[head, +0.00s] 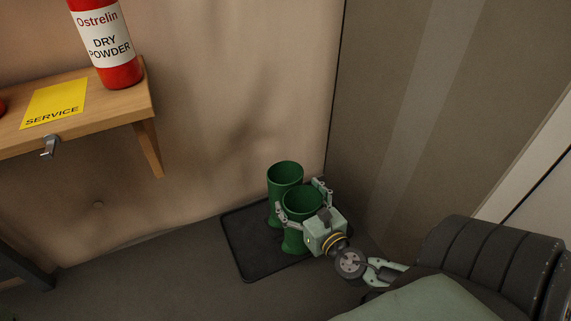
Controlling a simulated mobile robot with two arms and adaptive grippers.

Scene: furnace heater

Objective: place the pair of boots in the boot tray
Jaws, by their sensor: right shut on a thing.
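A pair of green boots stands upright side by side at the black boot tray (244,260) on the floor in the corner. The rear boot (284,173) is partly hidden behind the front boot (296,240). My right gripper (302,203) is shut on the front boot, with a finger on each side of its shaft near the top. The front boot's foot overlaps the tray in the picture; I cannot tell whether its sole touches the tray. My left gripper is not in view.
A wooden wall shelf (135,99) at upper left holds a red extinguisher (103,45) and a yellow service card (54,103), with a metal hook (49,147) at its front edge. Walls close in behind and right of the tray. The floor left of the tray is clear.

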